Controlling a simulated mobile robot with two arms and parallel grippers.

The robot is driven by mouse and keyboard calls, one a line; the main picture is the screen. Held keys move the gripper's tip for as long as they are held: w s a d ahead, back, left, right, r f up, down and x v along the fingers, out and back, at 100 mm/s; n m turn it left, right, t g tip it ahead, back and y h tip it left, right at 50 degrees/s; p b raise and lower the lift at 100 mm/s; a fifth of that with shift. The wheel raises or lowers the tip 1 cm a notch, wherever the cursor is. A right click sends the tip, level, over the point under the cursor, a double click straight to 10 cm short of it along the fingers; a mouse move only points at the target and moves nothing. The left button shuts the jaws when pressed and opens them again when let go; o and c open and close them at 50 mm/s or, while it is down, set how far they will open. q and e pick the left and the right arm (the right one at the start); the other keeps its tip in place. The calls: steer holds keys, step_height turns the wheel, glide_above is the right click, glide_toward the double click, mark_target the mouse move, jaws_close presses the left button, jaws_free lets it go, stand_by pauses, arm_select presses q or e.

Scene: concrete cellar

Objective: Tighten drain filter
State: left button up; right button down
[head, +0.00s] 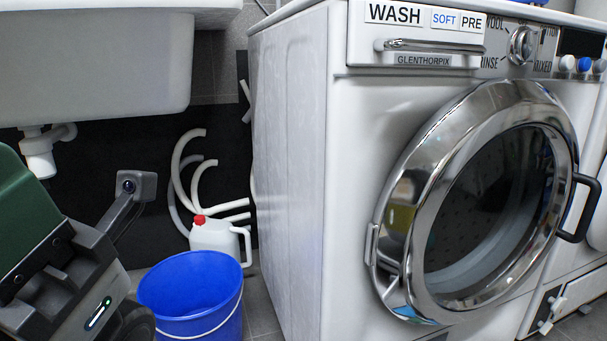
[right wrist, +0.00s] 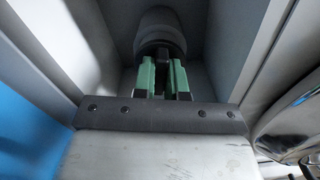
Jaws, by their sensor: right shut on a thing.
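The drain filter (right wrist: 160,28) is a round grey piece set in a pale recess, in the right wrist view. My right gripper (right wrist: 162,82) has its green fingers closed on the dark grip at the filter's near end. The fingers cover most of that grip, so its angle is hard to tell. The head view shows neither the right gripper nor this filter. In the head view, part of my left gripper (head: 22,215), green and dark grey, shows at the left edge. Its fingertips are cut off, and I cannot tell how it stands.
The white washing machine (head: 287,170) has its round chrome door (head: 405,205) closed. A blue bucket (head: 192,290) and a white jug with a red cap (head: 215,236) stand left of it. A sink (head: 95,60) hangs above left. An open flap (head: 580,290) shows low at right.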

steer(key=shift+s+f+m, duration=0.1)
steer(key=shift+m, duration=0.8)
steer(key=shift+m, duration=0.9)
steer(key=c, duration=1.1)
jaws_free()
steer(key=shift+d, duration=0.1)
